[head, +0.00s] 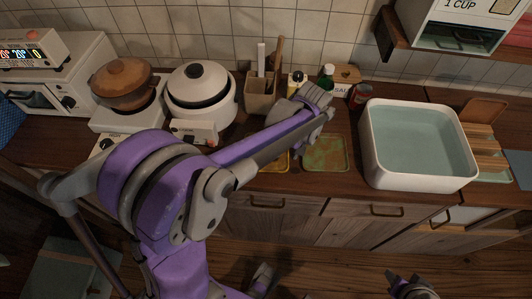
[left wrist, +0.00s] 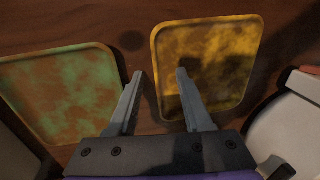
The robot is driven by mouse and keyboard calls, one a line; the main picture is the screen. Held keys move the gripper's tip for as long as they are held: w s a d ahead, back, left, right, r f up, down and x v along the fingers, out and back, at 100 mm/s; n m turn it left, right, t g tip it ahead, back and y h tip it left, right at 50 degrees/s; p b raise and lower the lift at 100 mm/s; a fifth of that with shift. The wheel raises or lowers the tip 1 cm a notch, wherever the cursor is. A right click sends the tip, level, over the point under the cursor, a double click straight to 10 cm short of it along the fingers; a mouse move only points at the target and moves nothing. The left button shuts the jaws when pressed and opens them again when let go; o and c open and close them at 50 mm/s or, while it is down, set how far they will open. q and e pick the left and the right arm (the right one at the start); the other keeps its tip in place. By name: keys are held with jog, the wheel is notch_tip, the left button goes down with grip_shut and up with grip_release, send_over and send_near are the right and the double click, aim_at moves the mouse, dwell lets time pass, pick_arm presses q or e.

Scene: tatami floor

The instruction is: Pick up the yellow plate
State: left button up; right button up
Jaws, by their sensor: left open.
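The yellow plate (left wrist: 222,62) is a square, mottled plate with raised edges, flat on the dark wooden counter. In the head view only a small part of the yellow plate (head: 283,164) shows below my left arm, which hides the rest. My left gripper (left wrist: 158,75) is open and empty. In the left wrist view one finger is over the gap beside the plate and the other overlaps the plate, with its rim between them. In the head view the left hand (head: 312,102) hides its own fingertips. My right gripper (head: 410,284) is low at the bottom edge, apart from the counter.
A green-brown plate (head: 325,153) lies close beside the yellow one. A white water-filled basin (head: 370,150) stands to the right. A rice cooker (head: 203,82), a utensil holder (head: 260,102) and bottles (head: 326,77) stand behind and left. A shelf (head: 455,52) overhangs at upper right.

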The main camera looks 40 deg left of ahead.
pick_arm(q)
grip_shut()
jog(key=shift+s, duration=0.1)
dwell(1.2)
